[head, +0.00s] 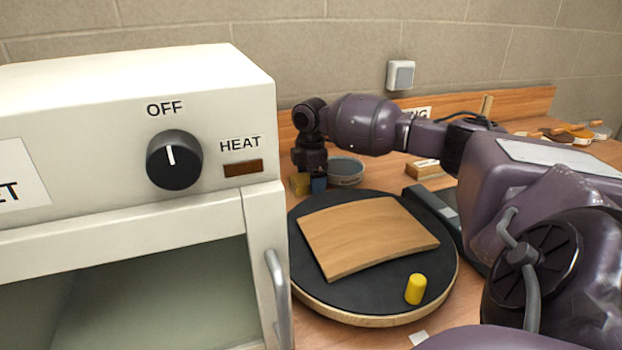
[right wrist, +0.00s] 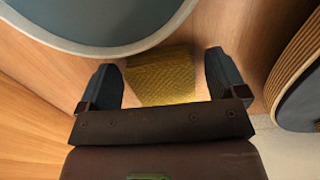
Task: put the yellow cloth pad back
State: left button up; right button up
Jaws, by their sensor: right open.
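The yellow cloth pad (right wrist: 162,75) lies on the wooden bench in the right wrist view, between the two spread fingers of my right gripper (right wrist: 163,68). Its woven surface shows, with a gap between it and each finger. In the head view the pad (head: 299,184) is a small yellow block partly hidden by my right gripper (head: 318,182), which points down at it. The right gripper is open and holds nothing. My left gripper is in neither view.
A bowl (head: 347,171) stands close by the pad. A round black-topped board (head: 385,289) carries a curved wooden sheet (head: 366,234) and a yellow cylinder (head: 415,289). A white oven (head: 130,130) fills the left. A small box (head: 424,169) lies farther right.

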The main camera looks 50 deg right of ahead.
notch_tip(320, 180, up, 12)
jog(key=p, duration=0.2)
dwell(0.7)
